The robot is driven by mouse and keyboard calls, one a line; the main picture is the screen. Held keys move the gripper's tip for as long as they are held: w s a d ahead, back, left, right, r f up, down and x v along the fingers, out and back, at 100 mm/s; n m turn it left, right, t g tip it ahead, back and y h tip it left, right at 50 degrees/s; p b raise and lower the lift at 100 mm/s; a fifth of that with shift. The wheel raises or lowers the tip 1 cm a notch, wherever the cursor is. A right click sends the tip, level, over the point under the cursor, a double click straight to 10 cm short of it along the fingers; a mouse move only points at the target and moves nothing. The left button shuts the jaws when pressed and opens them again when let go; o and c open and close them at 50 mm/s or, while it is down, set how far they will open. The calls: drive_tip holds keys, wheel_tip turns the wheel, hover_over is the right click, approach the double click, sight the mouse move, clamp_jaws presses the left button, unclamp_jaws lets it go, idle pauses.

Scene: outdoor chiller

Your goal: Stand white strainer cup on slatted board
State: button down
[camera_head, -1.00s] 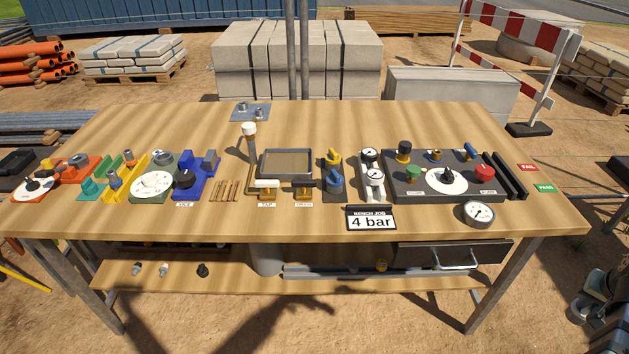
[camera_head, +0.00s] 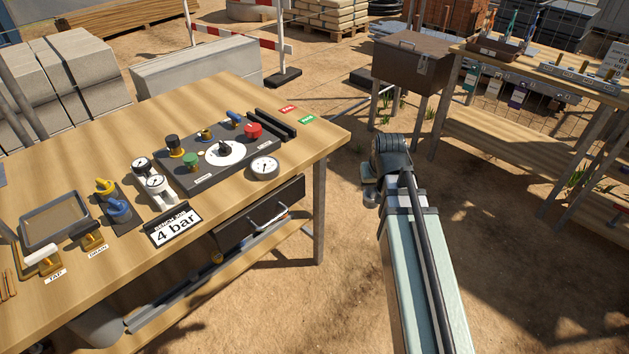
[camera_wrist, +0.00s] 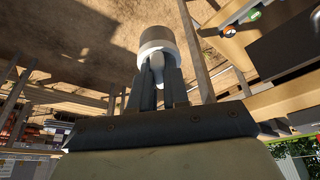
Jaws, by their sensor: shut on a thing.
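My gripper (camera_wrist: 157,85) is shut on the white strainer cup (camera_wrist: 157,38), a round pale cup held at the fingertips in the wrist view, with its round end away from the palm. In the head view my arm reaches in from the lower right, and my gripper is largely hidden behind its dark wrist, over the sandy ground to the right of the workbench. The cup cannot be made out clearly there. The slatted board (camera_head: 8,286), a few thin wooden slats, is partly in view at the left edge of the head view, on the bench front.
A brown box (camera_head: 410,62) and a second table stand at right.

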drive_tip(key=shift+a+n, duration=0.15)
drive_tip(key=shift+n, duration=0.15)
drive_tip(key=d+m, duration=0.1)
drive_tip(key=d, duration=0.6)
drive_tip(key=w+a+r+n+y, duration=0.1)
drive_tip(key=w+a+r+n, duration=0.2)
drive_tip(key=w+a+r, duration=0.55)
drive_tip(key=w+a+r+n+y, duration=0.1)
drive_tip(key=w+a+r+n, duration=0.2)
drive_tip(key=w+a, duration=1)
drive_tip(key=s+a+r+n+g+y, duration=0.15)
drive_tip(key=a+r, duration=0.25)
drive_tip(key=a, duration=1)
drive_tip(key=s+a+r+n, duration=0.2)
drive_tip(key=a+r+n, duration=0.1)
drive_tip(key=a, duration=1.1)
drive_tip(key=s+a+n+g, duration=0.1)
drive_tip(key=s+a+n, duration=0.1)
drive_tip(key=s+a, duration=0.95)
drive_tip(key=s+a+n+g, duration=0.1)
drive_tip(key=s+a+n, duration=0.2)
drive_tip(key=s+a, duration=0.85)
drive_tip(key=s+a+n, duration=0.2)
drive_tip(key=s+a, duration=0.9)
drive_tip(key=s, duration=0.3)
drive_tip(key=s+a+n+g, duration=0.1)
drive_tip(key=s+a+n, duration=0.2)
drive_tip(key=s+a, duration=0.9)
drive_tip(key=s, duration=0.3)
drive_tip(key=shift+f, duration=0.35)
